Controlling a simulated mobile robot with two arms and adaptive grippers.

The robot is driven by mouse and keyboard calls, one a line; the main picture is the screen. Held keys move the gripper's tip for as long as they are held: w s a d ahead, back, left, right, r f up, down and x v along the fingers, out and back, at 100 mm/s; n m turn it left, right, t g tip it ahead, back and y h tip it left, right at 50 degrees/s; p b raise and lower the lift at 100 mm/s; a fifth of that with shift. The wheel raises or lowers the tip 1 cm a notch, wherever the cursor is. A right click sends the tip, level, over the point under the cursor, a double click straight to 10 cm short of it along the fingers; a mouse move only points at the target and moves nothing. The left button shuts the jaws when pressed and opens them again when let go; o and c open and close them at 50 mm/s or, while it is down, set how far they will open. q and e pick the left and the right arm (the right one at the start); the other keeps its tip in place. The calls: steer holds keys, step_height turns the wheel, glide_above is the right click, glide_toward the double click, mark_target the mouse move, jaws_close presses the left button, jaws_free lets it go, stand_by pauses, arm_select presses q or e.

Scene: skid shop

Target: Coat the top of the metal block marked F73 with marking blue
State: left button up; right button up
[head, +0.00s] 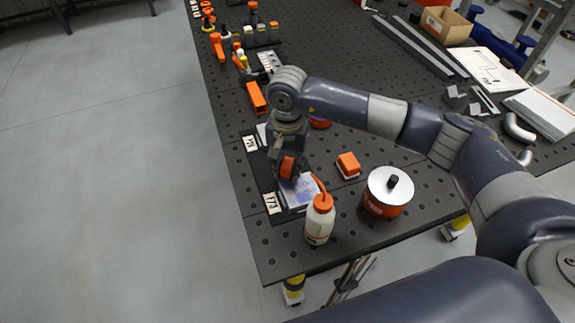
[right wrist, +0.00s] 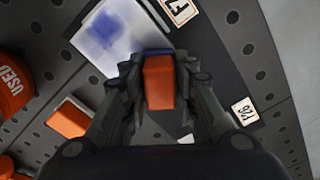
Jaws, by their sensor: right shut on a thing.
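The metal block marked F73 (head: 303,190) lies flat near the table's front left edge, beside its white F73 label (head: 272,203). A patchy blue smear covers part of its bright top; the rest of the top is bare or hidden behind my gripper. My right gripper (head: 287,173) is shut on an orange applicator (right wrist: 160,84), whose dark blue end (right wrist: 158,53) is at the block's edge in the right wrist view. I cannot tell whether it touches. A white squeeze bottle with an orange cap (head: 319,222) stands just right of the block. My left gripper is not in view.
A tin with a silver lid (head: 389,185) and an orange and white block (head: 348,165) stand to the right. Another label (head: 250,143) marks a place farther back. Orange tools (head: 256,98) line the left edge. The perforated table is clear right of the tin.

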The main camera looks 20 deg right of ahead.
steer(key=shift+f, duration=0.3)
